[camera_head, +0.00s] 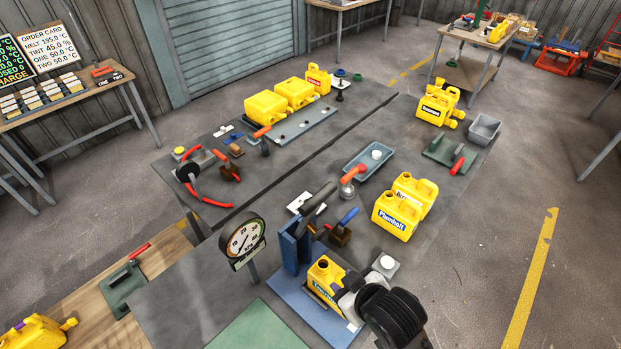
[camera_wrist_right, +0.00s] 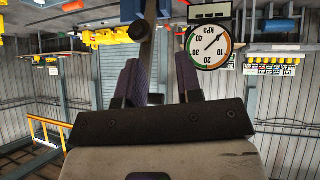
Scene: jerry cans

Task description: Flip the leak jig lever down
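The leak jig has a blue base (camera_head: 292,304), a blue upright (camera_head: 291,252) and a round kPa gauge (camera_head: 242,240), whose needle reads low. A yellow jerry can (camera_head: 325,276) stands upright on the base. A thick dark lever handle (camera_head: 318,198) slants up and right from the top of the upright. The gauge shows inverted there (camera_wrist_right: 208,46). My left gripper is not in view.
Two yellow cans (camera_head: 397,214) stand right of the jig. A brown block with a blue-handled tool (camera_head: 342,230) and a white-topped block (camera_head: 386,264) are close by. A grey tray (camera_head: 368,160) lies behind. A green mat (camera_head: 262,328) lies left of the base.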

